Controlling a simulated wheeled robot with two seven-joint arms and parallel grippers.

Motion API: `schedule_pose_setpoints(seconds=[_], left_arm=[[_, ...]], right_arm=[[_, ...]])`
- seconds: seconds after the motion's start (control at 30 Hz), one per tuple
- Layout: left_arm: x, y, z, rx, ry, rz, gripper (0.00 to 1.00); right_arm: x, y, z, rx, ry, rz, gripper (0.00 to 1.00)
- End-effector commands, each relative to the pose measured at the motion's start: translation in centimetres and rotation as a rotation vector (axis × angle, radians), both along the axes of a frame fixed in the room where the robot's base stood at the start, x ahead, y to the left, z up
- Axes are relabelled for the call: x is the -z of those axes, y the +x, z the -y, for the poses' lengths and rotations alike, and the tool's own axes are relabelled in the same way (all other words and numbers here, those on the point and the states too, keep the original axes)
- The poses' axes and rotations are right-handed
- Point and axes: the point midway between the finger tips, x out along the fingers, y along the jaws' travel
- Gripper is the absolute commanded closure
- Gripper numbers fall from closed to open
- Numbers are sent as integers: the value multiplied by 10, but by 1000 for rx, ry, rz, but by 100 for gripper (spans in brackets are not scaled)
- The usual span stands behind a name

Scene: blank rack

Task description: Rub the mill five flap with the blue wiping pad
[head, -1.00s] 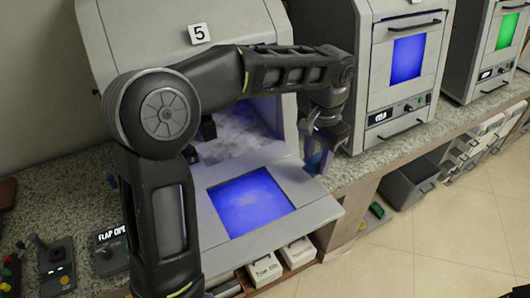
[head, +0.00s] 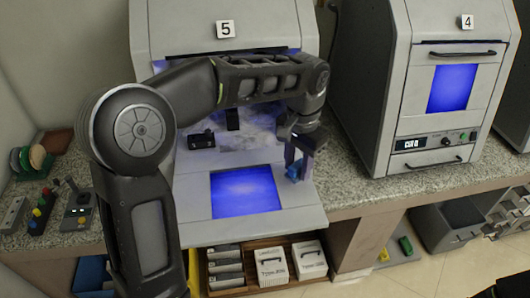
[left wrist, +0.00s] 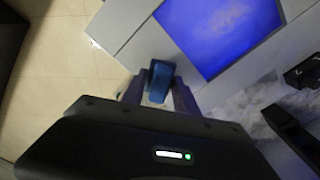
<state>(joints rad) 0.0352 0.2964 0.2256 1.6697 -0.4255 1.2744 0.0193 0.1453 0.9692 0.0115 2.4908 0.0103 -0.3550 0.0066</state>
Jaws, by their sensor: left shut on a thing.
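Mill five (head: 205,22), labelled 5, has its grey flap (head: 297,215) folded down and open. The flap has a glowing blue window (head: 245,192); a pale smudge shows on this window in the left wrist view (left wrist: 215,30). My left gripper (head: 297,160) is shut on the blue wiping pad (head: 294,171), at the right side of the flap, beside the window. The left wrist view shows the pad (left wrist: 160,82) between the fingers, near the flap's edge. Whether the pad touches the flap I cannot tell. My right gripper is not in view.
Mill four (head: 350,95) stands to the right, its flap closed. A control box with a joystick (head: 78,210) and colored buttons sit on the counter at left. White boxes (head: 272,265) lie in a tray below the flap. A pale whitish mass lies inside the mill.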

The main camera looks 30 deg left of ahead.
Motion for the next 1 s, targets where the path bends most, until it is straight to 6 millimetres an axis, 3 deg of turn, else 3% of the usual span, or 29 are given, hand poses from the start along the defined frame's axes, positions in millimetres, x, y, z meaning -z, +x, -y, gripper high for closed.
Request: schedule_pose_setpoints(seconds=[0.3, 0.47, 1.0], left_arm=[[-37, -24, -42, 287, 6, 2, 97], [-48, -39, -61, 449, 1, 1, 97], [-39, -42, -66, 490, -1, -1, 97]], right_arm=[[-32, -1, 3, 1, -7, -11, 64], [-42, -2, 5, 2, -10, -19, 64], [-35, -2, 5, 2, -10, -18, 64]])
